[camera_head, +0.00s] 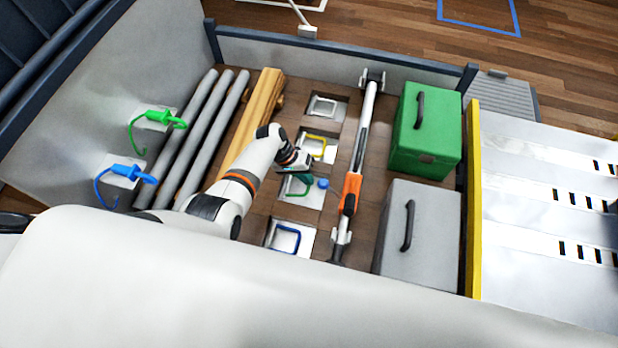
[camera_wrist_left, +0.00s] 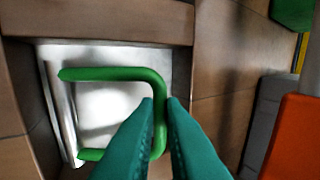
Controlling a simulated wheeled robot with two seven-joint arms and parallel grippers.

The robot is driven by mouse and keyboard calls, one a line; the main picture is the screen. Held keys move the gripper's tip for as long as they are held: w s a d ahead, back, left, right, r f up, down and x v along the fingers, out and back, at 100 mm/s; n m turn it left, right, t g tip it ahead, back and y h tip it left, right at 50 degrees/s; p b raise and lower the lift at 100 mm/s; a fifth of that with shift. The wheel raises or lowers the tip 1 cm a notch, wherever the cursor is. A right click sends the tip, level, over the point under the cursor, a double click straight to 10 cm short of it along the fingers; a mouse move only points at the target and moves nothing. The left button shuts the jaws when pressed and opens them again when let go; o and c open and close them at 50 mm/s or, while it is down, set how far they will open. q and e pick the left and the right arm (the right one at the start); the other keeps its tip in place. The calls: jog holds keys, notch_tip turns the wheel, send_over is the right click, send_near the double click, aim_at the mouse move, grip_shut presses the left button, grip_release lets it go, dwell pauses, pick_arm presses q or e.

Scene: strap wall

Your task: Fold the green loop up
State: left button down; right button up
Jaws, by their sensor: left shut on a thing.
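The green loop (camera_head: 299,189) is a U-shaped bar at a pale recessed plate (camera_head: 314,199) in the wooden floor. In the left wrist view the green loop (camera_wrist_left: 112,74) spans the bright metal recess, with its crossbar toward the right. My left gripper (camera_head: 288,171) reaches it from above in the head view. Its teal fingers (camera_wrist_left: 160,108) are shut on the crossbar in the left wrist view. They hide part of the loop's lower side. How far the loop is tilted from the plate I cannot tell. My right gripper is not in view.
Yellow (camera_head: 317,145) and blue (camera_head: 285,238) loops sit in neighbouring recesses. A blue knob (camera_head: 323,183) is beside the green loop. An orange-and-grey bar (camera_head: 351,190) lies to the right, then green (camera_head: 426,131) and grey (camera_head: 422,235) boxes. Grey pipes (camera_head: 205,135) lie left.

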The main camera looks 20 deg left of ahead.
pick_arm(q)
jog(key=shift+a+r+h, duration=0.3)
jog(key=shift+a+h, duration=0.1)
jog(key=shift+h, duration=0.3)
jog(key=c, duration=1.5)
grip_release()
jog(key=shift+p+v, duration=1.25)
jog(key=shift+v, duration=4.8)
jog(key=shift+a, duration=0.1)
